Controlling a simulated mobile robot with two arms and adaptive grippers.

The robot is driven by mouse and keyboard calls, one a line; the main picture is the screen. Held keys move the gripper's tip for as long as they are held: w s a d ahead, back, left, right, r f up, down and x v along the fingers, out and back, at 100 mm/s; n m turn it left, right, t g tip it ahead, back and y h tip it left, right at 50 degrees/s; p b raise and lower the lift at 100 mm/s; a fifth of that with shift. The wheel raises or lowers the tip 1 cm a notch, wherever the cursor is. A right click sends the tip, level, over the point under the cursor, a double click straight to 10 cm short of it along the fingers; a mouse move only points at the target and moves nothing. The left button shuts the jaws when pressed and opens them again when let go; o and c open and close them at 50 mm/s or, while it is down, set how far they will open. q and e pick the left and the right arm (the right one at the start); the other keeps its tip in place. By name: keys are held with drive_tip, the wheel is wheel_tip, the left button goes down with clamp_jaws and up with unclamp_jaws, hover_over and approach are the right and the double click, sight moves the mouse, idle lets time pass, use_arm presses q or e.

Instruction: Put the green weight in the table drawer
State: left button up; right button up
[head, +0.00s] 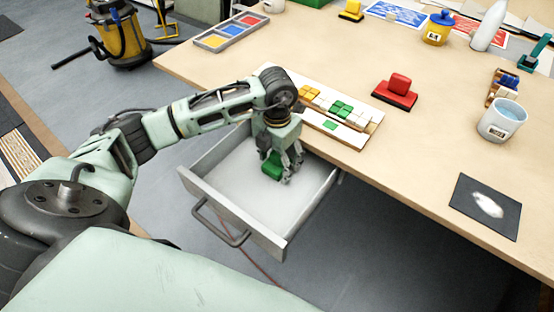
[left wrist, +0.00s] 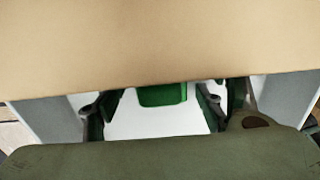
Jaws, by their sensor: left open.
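The table drawer (head: 220,189) is pulled out below the table's front edge, with a white floor and a grey front. The green weight (head: 273,164) is in the drawer, toward its back. My left gripper (head: 278,172) points down into the drawer, with its fingers around the weight's place. In the left wrist view the weight (left wrist: 162,95) shows between the spread fingers of my left gripper (left wrist: 162,105), apart from both. Its upper part is hidden there by the table edge. My right gripper is not in view.
The wooden table (head: 400,165) overhangs the drawer's back. A yellow vacuum (head: 122,35) stands on the floor at the back left.

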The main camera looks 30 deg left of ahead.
sight(277, 154)
use_arm(q)
wheel_tip(277, 154, up, 12)
drive_tip(key=shift+r+b, duration=0.2)
drive_tip(key=shift+b, duration=0.35)
idle(0.3)
